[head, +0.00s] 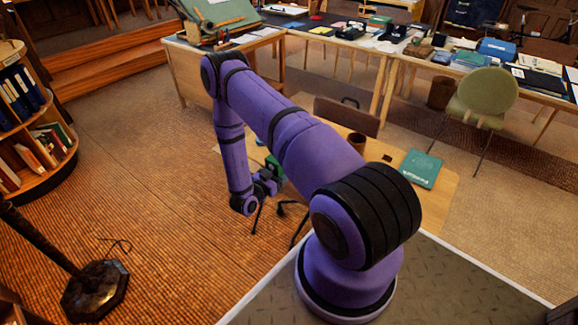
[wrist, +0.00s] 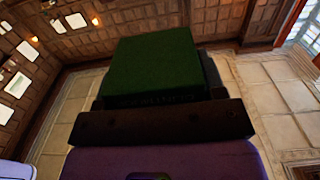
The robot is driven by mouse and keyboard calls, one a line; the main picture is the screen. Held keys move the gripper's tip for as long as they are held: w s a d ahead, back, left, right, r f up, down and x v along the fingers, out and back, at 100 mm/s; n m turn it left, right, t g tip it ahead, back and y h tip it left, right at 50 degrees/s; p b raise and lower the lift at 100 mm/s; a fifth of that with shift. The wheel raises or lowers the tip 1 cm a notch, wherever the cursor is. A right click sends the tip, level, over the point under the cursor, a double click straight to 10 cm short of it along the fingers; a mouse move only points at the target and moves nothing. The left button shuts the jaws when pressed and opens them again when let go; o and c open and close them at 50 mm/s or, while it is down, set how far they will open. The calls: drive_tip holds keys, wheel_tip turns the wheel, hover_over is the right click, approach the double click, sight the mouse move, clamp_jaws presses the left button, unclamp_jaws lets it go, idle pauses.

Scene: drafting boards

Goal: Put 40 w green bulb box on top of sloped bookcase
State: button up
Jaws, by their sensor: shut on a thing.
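The green bulb box (wrist: 152,62) fills the upper middle of the wrist view, with its green face and a darker edge showing. My gripper (wrist: 160,122) is shut on it. In the head view the green box (head: 274,166) shows small beside my gripper (head: 268,182), partly hidden by the wrist. It is held in the air near the left end of a small wooden table. A wooden bookcase (head: 48,172) with a curved front and books on its shelves stands at the left edge. Its top is mostly cut off, so I cannot tell whether it is sloped.
The small wooden table (head: 438,207) bears a teal book (head: 421,169) and a dark cup. A dark pole stand (head: 95,291) is on the floor at lower left. Cluttered desks line the back. Open carpet lies between bookcase and arm.

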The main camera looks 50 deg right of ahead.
drive_tip(key=w+d, duration=0.1)
drive_tip(key=d, duration=0.2)
drive_tip(key=w+d, duration=0.1)
drive_tip(key=d, duration=0.2)
drive_tip(key=w+d+f, duration=0.1)
drive_tip(key=d, duration=0.3)
drive_tip(key=shift+w, duration=0.3)
drive_tip(key=shift+d+f, duration=0.1)
drive_tip(key=shift+f, duration=1.65)
drive_tip(key=shift+f, duration=0.15)
drive_tip(key=o, duration=0.9)
